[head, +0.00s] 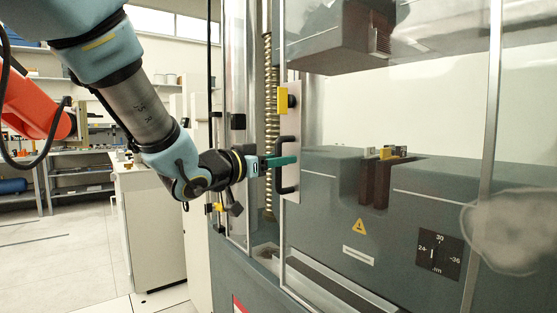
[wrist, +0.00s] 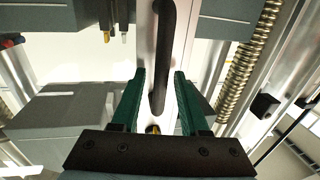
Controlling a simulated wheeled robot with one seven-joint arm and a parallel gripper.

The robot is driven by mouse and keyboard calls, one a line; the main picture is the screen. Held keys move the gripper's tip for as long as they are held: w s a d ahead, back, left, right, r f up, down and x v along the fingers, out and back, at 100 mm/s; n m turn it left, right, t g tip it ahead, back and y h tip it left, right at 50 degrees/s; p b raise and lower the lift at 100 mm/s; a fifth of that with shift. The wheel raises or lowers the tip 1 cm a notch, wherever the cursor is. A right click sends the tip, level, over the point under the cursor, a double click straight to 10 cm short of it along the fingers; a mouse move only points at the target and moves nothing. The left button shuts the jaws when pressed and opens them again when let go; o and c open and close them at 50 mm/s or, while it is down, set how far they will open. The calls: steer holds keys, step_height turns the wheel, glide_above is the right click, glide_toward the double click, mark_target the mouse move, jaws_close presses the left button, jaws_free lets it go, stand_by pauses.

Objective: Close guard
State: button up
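The guard is a clear panel in a metal frame (head: 491,130) across the front of the testing machine. Its left edge carries a pale plate with a black bar handle (head: 284,187). A gap shows between that edge and the machine's left upright, so the guard appears ajar. My gripper (head: 290,160) is at the handle, coming from the left. In the wrist view, the green fingers (wrist: 160,74) stand apart, one on each side of the black handle (wrist: 163,45). Light shows between fingers and handle; I see no clear contact.
A yellow and black latch piece (head: 284,100) sits above the handle. Behind the guard are the upper crosshead (head: 340,40) and the lower grip blocks (head: 376,182). A ball screw (head: 269,110) stands behind my gripper. Floor at left (head: 60,250) is clear.

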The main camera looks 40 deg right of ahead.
jaws_close()
stand_by(1.2)
